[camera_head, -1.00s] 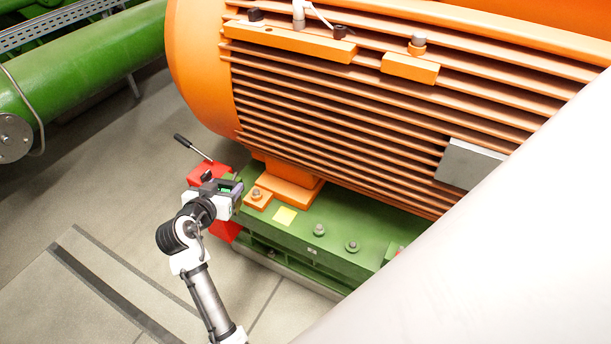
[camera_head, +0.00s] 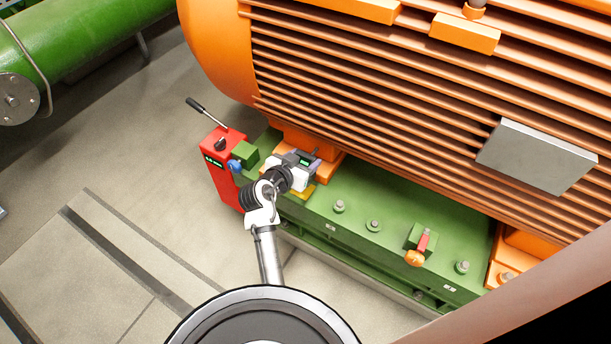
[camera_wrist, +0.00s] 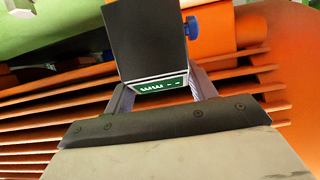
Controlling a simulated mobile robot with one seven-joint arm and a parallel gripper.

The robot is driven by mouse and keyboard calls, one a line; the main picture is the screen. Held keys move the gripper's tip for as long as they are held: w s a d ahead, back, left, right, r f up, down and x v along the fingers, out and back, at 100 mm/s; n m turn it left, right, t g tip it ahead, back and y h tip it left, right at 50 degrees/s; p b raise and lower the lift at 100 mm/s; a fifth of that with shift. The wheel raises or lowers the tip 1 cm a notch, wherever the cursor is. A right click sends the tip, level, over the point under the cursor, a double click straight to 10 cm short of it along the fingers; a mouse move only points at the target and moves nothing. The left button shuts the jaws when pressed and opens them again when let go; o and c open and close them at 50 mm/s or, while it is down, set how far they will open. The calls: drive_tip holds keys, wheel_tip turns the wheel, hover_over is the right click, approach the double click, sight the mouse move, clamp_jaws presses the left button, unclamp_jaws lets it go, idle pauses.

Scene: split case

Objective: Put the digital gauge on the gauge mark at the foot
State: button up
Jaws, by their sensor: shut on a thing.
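My gripper (camera_head: 296,169) is shut on the digital gauge (camera_head: 305,160), a dark block with a lit green display. In the wrist view the gauge (camera_wrist: 152,40) sits between the two fingers, with its digits too small to read. The yellow gauge mark (camera_head: 304,192) lies on the green base beside the motor's orange foot (camera_head: 327,166). My gripper and the gauge appear over or close behind the mark and hide part of it. I cannot tell how high the gauge is above the base.
The finned orange motor (camera_head: 400,110) rises just behind my gripper. A red box with a lever (camera_head: 222,148) and a blue knob (camera_head: 235,166) stand to the left.

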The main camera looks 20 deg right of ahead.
drive_tip(key=shift+f, duration=2.8)
drive_tip(key=shift+f, duration=0.2)
drive_tip(key=o, duration=1.2)
drive_tip(key=shift+r+p, duration=0.25)
drive_tip(key=shift+p, duration=0.05)
drive_tip(key=b+v, duration=0.2)
drive_tip(key=v, duration=1)
drive_tip(key=shift+f, duration=0.15)
